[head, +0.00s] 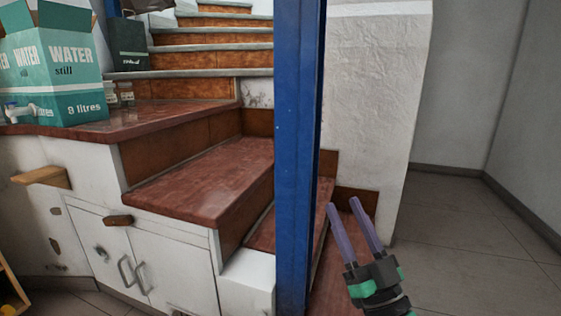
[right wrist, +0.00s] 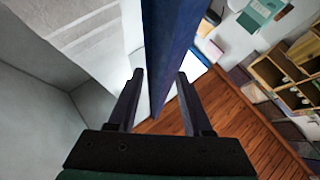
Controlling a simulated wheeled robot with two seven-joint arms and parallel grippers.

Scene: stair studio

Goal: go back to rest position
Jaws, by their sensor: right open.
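My right gripper (head: 343,202) is at the lower right of the head view, pointing up, just right of the blue post (head: 298,150). Its two fingers stand apart with nothing held between them. In the right wrist view the open fingers (right wrist: 160,74) frame the blue post (right wrist: 172,50), which runs down the middle of the picture; I cannot tell how far beyond the fingertips it is. My left gripper is in neither view.
Reddish-brown steps (head: 210,180) climb to the left of the post. A green-and-white water box (head: 60,75) stands on the upper left ledge, with a dark bag (head: 128,45) behind. Open tiled floor (head: 465,235) lies at the right. A wooden shelf (right wrist: 290,70) shows in the wrist view.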

